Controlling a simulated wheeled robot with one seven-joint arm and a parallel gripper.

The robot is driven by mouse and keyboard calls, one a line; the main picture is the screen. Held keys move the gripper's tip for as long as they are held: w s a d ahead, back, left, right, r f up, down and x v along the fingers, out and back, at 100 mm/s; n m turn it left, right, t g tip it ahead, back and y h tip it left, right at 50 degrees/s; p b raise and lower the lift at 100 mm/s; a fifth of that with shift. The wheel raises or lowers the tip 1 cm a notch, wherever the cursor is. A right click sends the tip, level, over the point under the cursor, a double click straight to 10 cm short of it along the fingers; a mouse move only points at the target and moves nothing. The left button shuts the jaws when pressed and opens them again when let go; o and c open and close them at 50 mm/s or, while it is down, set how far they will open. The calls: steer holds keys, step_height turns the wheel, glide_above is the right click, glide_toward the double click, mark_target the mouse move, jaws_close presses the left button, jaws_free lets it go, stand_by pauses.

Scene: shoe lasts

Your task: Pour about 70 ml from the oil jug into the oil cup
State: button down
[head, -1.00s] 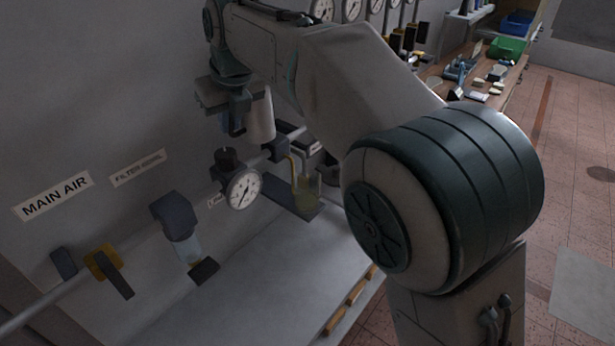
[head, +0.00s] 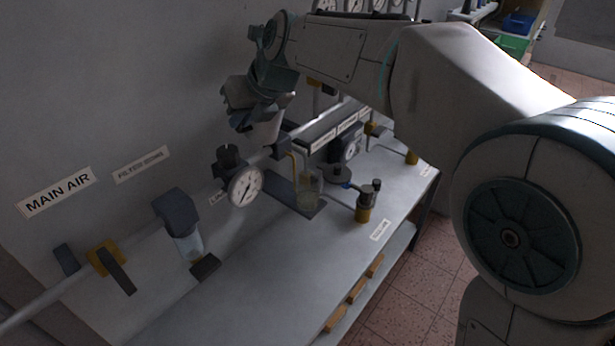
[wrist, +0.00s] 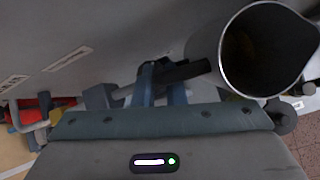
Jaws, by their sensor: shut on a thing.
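The oil jug (head: 266,131) is a pale grey vessel, held up near the wall in the head view and somewhat tilted. In the wrist view its round mouth (wrist: 262,50) faces the camera, with a dark inside and a spout towards the right. My gripper (head: 258,108) is shut on the jug's dark handle; its blue-grey fingers (wrist: 162,84) show in the wrist view. The oil cup (head: 307,192), a clear, faintly yellow-green vessel, stands below and to the right of the jug, apart from it. No stream is visible. The oil level in jug and cup cannot be told.
A pressure gauge (head: 245,186) on the wall pipe is close below the jug. A bent brass tube (head: 293,166) rises beside the cup. A dark-topped brass fitting (head: 364,205) stands right on the bench (head: 250,265), whose front part is clear.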

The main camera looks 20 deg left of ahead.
mark_target(261, 125)
steer(key=d+y+b, duration=0.1)
steer(key=y+b, duration=0.1)
steer(key=y, duration=0.1)
steer(key=d+m+y+b, duration=0.1)
steer(key=y+b, duration=0.1)
steer(key=y, duration=0.1)
steer(key=d+y+b, duration=0.2)
steer(key=shift+w+f+m+y, duration=0.2)
steer(key=shift+f+m+y, duration=0.1)
steer(key=shift+f+y, duration=0.1)
steer(key=shift+r+b, duration=0.1)
steer(key=shift+b, duration=0.6)
steer(key=shift+d+f+m+t+y+b, duration=0.2)
steer(key=shift+y+b, duration=0.35)
steer(key=shift+b, duration=0.9)
steer(key=shift+d+f+m+t+y+b, duration=0.1)
steer(key=shift+d+t+y+b, duration=0.3)
steer(key=shift+b, duration=1.05)
steer(key=shift+s+a+r+y, duration=0.1)
steer(key=shift+a+y, duration=0.15)
steer(key=shift+a, duration=0.05)
steer(key=shift+s+a+b, duration=0.25)
steer(key=shift+a+b, duration=0.15)
steer(key=shift+s+a, duration=0.1)
